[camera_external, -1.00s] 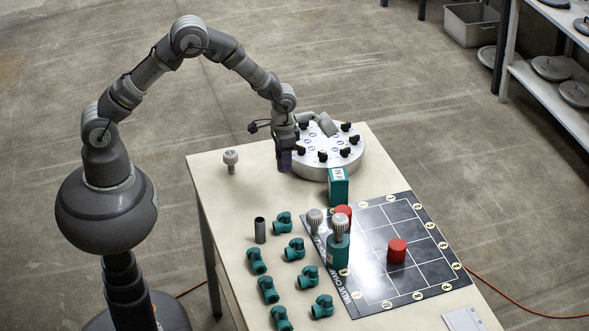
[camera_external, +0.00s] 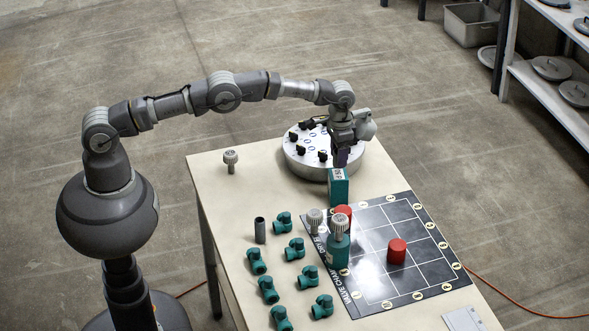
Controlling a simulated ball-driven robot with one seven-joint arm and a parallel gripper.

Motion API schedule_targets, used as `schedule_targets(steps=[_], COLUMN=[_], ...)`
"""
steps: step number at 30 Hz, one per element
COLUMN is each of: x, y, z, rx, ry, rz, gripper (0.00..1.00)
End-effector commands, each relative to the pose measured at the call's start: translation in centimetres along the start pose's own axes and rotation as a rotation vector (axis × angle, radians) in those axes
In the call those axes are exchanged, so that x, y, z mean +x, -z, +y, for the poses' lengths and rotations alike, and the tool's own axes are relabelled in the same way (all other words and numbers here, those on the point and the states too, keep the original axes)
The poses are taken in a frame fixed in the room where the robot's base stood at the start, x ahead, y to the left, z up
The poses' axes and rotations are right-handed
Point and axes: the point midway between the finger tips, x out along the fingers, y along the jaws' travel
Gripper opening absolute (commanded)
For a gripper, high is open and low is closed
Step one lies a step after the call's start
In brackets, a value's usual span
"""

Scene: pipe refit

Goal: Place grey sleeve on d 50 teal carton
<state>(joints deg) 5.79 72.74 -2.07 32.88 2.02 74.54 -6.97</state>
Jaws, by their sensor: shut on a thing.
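The teal carton (camera_external: 339,188) stands upright on the table just in front of the round white disc, with a pale marked label near its top. My gripper (camera_external: 341,156) points down just above and behind the carton's top. It is shut on a small dark piece, taken as the grey sleeve (camera_external: 341,162), which the fingers mostly hide. Whether it touches the carton cannot be told. Another dark grey tube (camera_external: 260,231) stands upright on the table at the left.
The round white disc (camera_external: 297,164) with black knobs stands behind the carton. A teal body with a grey knob (camera_external: 338,252) and red caps (camera_external: 397,252) stand on the black board (camera_external: 425,272). Several teal fittings (camera_external: 295,249) lie at the front left. The table's back left is mostly clear.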

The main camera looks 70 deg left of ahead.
Motion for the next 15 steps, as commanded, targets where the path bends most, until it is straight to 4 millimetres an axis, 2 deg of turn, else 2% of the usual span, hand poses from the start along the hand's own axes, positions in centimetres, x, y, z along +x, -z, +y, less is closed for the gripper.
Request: schedule_targets(steps=[3, 6, 15], x=[2.3, 3.6, 3.7], y=[-0.1, -0.1, 0.0], z=[0.0, 0.0, 0.0], rx=[0.001, 0.001, 0.001], ry=[0.000, 0.000, 0.000], rz=[-0.001, 0.000, 0.001], gripper=[0.19, 0.19, 0.19])
